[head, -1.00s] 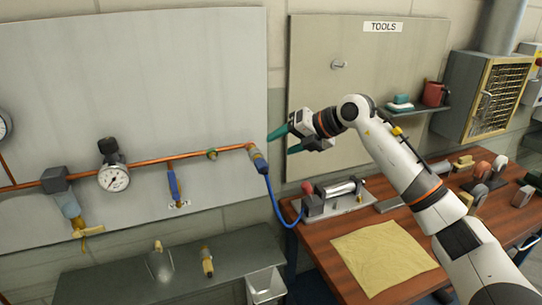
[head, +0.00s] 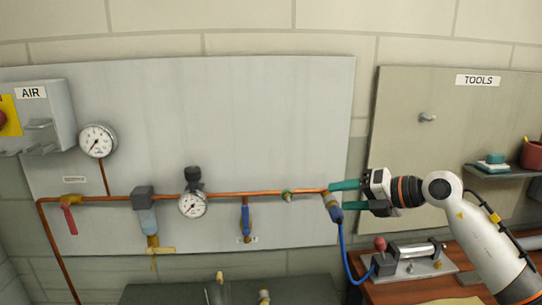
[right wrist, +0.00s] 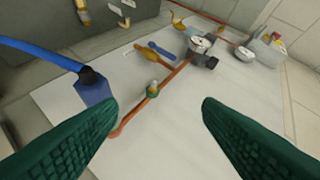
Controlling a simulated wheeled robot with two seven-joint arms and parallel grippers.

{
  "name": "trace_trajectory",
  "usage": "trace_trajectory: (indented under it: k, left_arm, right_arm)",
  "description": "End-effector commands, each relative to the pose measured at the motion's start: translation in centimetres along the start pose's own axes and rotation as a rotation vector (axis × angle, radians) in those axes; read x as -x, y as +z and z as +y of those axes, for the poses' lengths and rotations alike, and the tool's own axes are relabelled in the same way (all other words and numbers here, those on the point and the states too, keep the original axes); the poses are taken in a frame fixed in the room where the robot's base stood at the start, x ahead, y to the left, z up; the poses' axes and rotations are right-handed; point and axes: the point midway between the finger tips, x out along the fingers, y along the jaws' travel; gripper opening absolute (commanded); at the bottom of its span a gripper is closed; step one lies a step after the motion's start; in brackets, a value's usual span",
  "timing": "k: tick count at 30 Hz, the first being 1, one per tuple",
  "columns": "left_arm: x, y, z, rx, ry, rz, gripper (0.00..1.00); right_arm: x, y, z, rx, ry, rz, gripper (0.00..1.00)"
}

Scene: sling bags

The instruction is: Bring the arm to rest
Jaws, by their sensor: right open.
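My right gripper (head: 345,198) is open and empty, with its green fingers pointing left in the head view. Its fingertips appear near the right end of the copper pipe (head: 265,193) and the blue hose coupling (head: 334,210); I cannot tell the exact gap. In the right wrist view the two green fingers (right wrist: 160,125) stand wide apart. The copper pipe (right wrist: 172,78) and the blue coupling (right wrist: 95,100) show beyond them, the coupling partly behind the left finger. My left gripper is not in view.
A blue hose (head: 345,250) hangs from the coupling towards the wooden bench (head: 390,292). Gauges (head: 193,204), valves and a blue-handled tap (head: 245,222) line the pipe on the grey panel (head: 260,110). A tools board (head: 440,130) with a shelf (head: 510,171) is at right.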

Motion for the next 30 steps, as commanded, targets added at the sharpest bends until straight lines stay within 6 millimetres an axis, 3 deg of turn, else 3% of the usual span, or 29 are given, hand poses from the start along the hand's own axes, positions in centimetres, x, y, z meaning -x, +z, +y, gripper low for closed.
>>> trace_trajectory:
  k: [1, 3, 6, 8, 11, 14, 16, 20, 24, 27, 30]
  left_arm:
    - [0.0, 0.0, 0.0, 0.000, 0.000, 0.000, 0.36]
    - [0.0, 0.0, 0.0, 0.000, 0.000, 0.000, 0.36]
    - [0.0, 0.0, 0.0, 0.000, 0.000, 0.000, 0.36]
    - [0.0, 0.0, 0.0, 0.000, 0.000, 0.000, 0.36]
    - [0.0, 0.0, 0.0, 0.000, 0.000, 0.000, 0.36]
    - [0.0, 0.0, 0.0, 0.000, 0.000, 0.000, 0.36]
    - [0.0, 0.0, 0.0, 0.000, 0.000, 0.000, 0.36]
    - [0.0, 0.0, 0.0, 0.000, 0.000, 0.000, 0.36]
    - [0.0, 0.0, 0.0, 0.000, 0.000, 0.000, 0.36]
    - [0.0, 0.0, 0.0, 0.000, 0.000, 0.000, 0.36]
    - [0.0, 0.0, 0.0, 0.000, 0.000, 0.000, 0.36]
  right_arm:
    - [-1.7, 2.1, -1.2, -0.036, -0.120, 0.000, 0.60]
    - [-2.8, 4.2, -3.4, -0.110, -0.307, 0.038, 0.60]
    - [-2.9, 6.1, -5.5, -0.268, -0.542, 0.132, 0.60]
    - [-2.4, 6.7, -5.9, -0.388, -0.657, 0.206, 0.60]
    - [-1.0, 7.2, -4.8, -0.623, -0.792, 0.358, 0.60]
    - [0.5, 7.9, -1.5, -0.890, -0.848, 0.532, 0.60]
    - [1.4, 9.1, 1.8, -1.089, -0.837, 0.659, 0.60]
    - [2.7, 13.5, 9.2, -1.465, -0.700, 0.890, 0.60]
    - [3.9, 21.5, 16.1, -1.828, -0.410, 1.080, 0.60]
    - [4.8, 27.4, 18.9, -2.016, -0.181, 1.154, 0.60]
    - [5.8, 32.4, 20.2, -2.142, 0.017, 1.186, 0.60]
